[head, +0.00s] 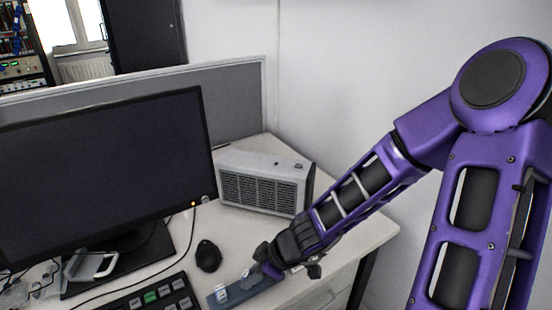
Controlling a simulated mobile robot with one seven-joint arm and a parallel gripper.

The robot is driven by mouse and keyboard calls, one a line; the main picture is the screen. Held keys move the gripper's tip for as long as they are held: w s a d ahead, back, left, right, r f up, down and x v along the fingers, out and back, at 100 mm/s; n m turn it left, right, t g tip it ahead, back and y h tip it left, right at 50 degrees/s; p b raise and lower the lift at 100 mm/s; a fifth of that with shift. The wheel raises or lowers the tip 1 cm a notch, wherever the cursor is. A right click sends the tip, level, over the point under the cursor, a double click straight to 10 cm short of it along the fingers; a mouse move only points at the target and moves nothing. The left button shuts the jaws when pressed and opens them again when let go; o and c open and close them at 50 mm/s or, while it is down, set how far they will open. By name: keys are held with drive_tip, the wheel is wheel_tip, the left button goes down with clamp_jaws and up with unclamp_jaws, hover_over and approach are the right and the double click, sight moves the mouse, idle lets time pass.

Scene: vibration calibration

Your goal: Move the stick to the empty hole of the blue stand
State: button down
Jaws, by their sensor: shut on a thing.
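The blue stand (243,290) is a low grey-blue bar at the front of the desk, cut off by the bottom edge in the head view. A small whitish piece (221,293) stands on its left part. My gripper (268,268) is over the right part of the stand, reaching in from the right, and is shut on the stick. The stick is mostly hidden by the dark fingers, so I cannot tell whether it is in a hole or above one. The holes cannot be made out.
A black mouse (208,256) and a dark button panel (155,299) lie left of the stand. A grey vented box (262,186) stands behind my gripper. A large monitor (100,170) fills the left. The desk's right corner (365,232) is clear.

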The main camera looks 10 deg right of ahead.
idle(0.4)
drive_tip(key=c, duration=0.6)
unclamp_jaws()
drive_tip(key=p+v, duration=0.3)
drive_tip(key=v, duration=0.2)
idle(0.4)
